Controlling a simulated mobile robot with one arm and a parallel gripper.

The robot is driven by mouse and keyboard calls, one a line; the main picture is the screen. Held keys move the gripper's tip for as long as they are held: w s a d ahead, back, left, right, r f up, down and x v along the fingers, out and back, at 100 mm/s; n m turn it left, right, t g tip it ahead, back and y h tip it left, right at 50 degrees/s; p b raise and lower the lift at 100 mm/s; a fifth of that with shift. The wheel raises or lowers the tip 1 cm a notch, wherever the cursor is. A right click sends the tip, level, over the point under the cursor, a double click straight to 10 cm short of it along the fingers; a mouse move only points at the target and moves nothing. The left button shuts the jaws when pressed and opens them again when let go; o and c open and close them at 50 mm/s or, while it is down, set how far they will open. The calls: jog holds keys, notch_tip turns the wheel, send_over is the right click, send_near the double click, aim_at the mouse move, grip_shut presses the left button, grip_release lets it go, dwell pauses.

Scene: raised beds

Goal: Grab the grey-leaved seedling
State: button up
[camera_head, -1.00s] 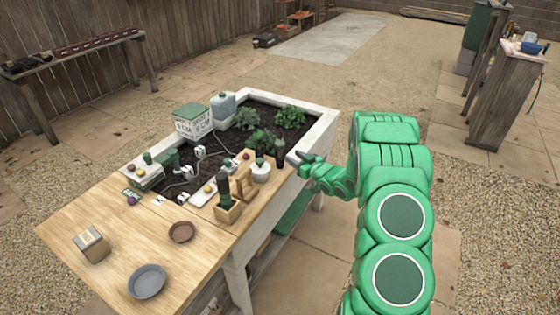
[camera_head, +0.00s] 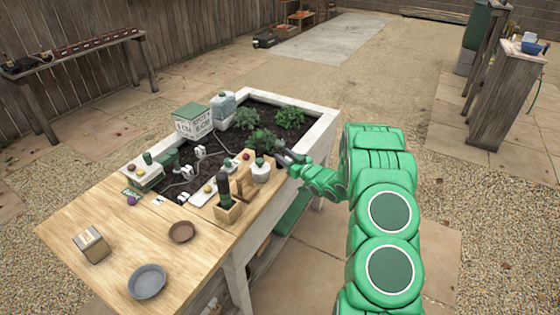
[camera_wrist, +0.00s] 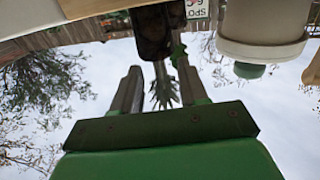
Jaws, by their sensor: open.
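My gripper (camera_head: 284,156) is at the right edge of the planter bed, beside the white pot with a green top (camera_head: 260,170). In the wrist view, which looks upside down, my gripper (camera_wrist: 160,76) is open. A seedling with narrow grey-green leaves (camera_wrist: 163,93) shows between the two fingers, below a dark brown plug or pot (camera_wrist: 152,36). I cannot tell whether the fingers touch it. In the head view my gripper mostly hides the seedling.
The white pot (camera_wrist: 262,32) stands close to the right finger in the wrist view. A wooden block holder (camera_head: 229,209) and the raised bed's white rim (camera_head: 322,125) are near. Leafy green plants (camera_head: 290,116) grow in the bed.

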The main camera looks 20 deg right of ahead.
aim_at(281, 153)
jog(key=shift+x, duration=1.55)
jog(key=shift+r, duration=0.1)
jog(key=shift+c, duration=0.3)
jog(key=c, duration=0.7)
jog(key=shift+o, duration=0.2)
jog(key=shift+r, duration=0.1)
